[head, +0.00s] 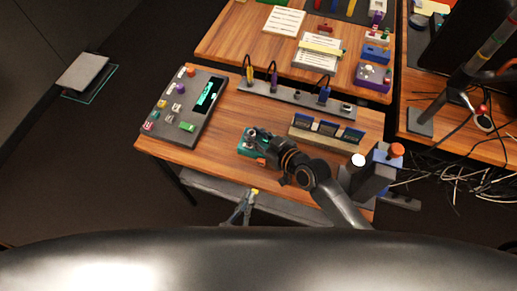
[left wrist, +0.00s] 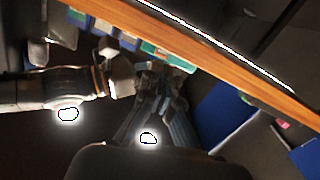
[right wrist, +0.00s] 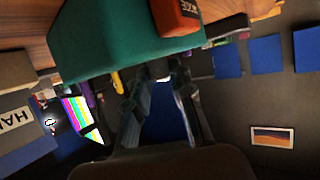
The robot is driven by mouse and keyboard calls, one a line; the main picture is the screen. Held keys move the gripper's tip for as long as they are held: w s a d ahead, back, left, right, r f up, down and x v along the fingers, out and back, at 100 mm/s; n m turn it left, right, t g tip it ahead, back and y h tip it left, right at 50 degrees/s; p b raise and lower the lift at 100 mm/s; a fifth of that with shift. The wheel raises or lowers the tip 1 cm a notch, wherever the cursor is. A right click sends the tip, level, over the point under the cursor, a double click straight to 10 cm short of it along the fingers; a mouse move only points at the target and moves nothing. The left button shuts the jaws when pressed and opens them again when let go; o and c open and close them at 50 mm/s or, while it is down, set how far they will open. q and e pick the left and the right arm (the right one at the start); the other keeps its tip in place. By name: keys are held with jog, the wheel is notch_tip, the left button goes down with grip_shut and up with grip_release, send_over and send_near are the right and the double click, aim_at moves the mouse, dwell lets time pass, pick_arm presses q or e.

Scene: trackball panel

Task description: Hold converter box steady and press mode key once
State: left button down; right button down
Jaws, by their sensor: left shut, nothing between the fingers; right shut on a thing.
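My left gripper (head: 254,192) is shut and empty, in front of the table edge and apart from the box. In the left wrist view, its fingers (left wrist: 160,75) point towards the teal box (left wrist: 172,56).
A grey control panel (head: 187,105) with coloured keys stands left on the table. A cable strip (head: 290,97) lies behind the box, and a rack with dark cards (head: 327,130) is to its right. A grey device with an orange knob (head: 397,150) stands at the right edge.

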aim_at(261, 162)
pick_arm(q)
jog(key=shift+s+a+r+m+g+h, duration=0.2)
jog(key=shift+a+m+g+h, duration=0.1)
jog(key=shift+m+g, duration=1.1)
jog(key=shift+s+a+r+m+g+h, duration=0.1)
jog(key=shift+s+a+m+g+h, duration=0.15)
jog(key=shift+m+g, duration=1.15)
jog(key=shift+s+a+r+m+g+h, duration=0.15)
jog(key=shift+m+g+h, duration=0.45)
jog(key=shift+g, duration=1.3)
jog(key=shift+m+y, duration=0.25)
jog(key=shift+m, duration=0.05)
jog(key=shift+w+d, duration=0.45)
jog(key=shift+w, duration=0.95)
jog(key=shift+w+d, duration=0.5)
jog(key=shift+w, duration=0.9)
jog(key=shift+w+d, duration=0.45)
jog(key=shift+w, duration=0.95)
jog(key=shift+w, duration=0.1)
jog(key=shift+w+d, duration=0.15)
jog(key=shift+w, duration=0.15)
